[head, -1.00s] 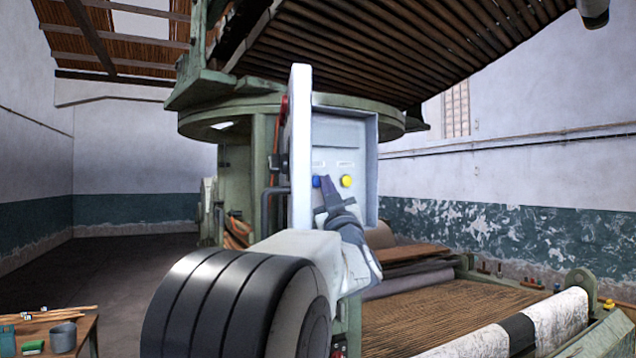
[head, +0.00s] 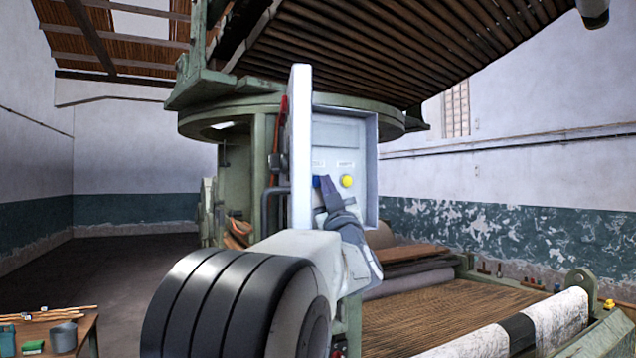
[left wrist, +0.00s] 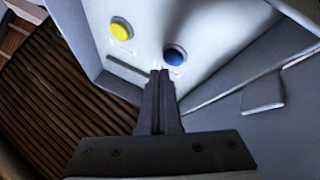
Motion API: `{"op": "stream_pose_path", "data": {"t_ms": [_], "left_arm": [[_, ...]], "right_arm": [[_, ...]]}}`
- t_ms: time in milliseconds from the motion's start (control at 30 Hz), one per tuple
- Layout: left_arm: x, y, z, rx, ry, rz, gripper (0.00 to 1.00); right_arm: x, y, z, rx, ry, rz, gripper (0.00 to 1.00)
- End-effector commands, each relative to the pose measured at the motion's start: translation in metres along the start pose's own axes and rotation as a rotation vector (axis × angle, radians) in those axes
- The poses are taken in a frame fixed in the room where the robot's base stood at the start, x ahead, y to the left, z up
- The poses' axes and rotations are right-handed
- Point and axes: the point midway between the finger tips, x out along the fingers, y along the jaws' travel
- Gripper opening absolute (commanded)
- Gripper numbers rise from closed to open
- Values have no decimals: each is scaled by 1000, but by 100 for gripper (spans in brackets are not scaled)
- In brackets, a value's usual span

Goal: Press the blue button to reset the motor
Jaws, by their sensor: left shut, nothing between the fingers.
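The blue button (head: 317,182) sits on the face of a pale control box (head: 340,130), left of a yellow button (head: 347,181). In the head view my left gripper (head: 326,180) partly covers the blue button. In the left wrist view the blue button (left wrist: 174,55) shows beyond the fingertips and slightly right of them, and the yellow button (left wrist: 121,29) is farther up and left. My left gripper (left wrist: 160,74) is shut and empty, its tips close to the panel by the blue button. Whether they touch the button I cannot tell. My right gripper is not in view.
The box's raised rim and open door (head: 300,150) flank the panel. A green machine frame (head: 238,180) stands behind, with a slatted bed (head: 450,312) at right. A small table (head: 84,330) with a grey cup (head: 63,337) is at lower left.

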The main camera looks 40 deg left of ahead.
Motion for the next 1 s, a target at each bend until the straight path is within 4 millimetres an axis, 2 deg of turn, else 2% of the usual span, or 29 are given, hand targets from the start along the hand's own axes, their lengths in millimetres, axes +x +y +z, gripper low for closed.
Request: {"op": "stream_pose_path", "data": {"t_ms": [1000], "left_arm": [[7, -4, 4, 0, 0, 0, 0]], "right_arm": [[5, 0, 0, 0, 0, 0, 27]]}}
